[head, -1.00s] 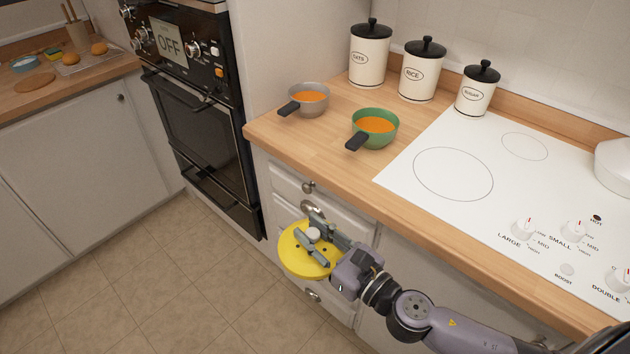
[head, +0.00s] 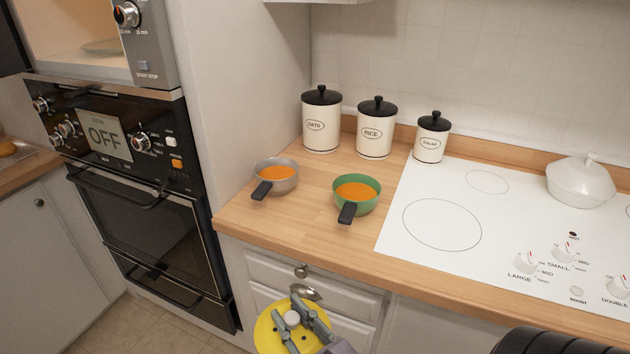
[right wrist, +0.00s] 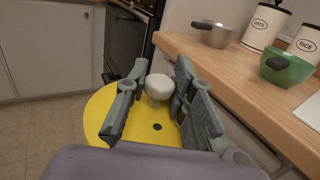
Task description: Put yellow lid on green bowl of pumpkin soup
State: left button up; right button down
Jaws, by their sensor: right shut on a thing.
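The green bowl (head: 372,206) of orange soup stands on the wooden counter beside the cooktop, its black handle toward the front edge. It also shows at the right of the right wrist view (right wrist: 284,70). The round yellow lid (head: 266,334) is in front of the drawers, below the counter top. My right gripper (head: 298,318) is shut on the lid's white knob. The knob (right wrist: 159,86) sits between the two fingers in the right wrist view, with the yellow disc (right wrist: 97,112) below. My left gripper is not in view.
A grey pot (head: 283,185) of orange soup stands left of the green bowl. Several black-lidded canisters (head: 374,135) stand behind. The white cooktop (head: 410,240) with a white lidded pot (head: 580,182) is at the right. The counter's front edge (head: 300,252) lies between lid and bowl.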

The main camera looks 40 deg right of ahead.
aim_at(356, 191)
jog(key=i+j+z, duration=0.15)
jog(key=z, duration=0.2)
jog(key=i+j+z, duration=0.1)
jog(key=j+z, duration=0.25)
jog(key=i+j+z, duration=0.1)
jog(key=j+z, duration=0.25)
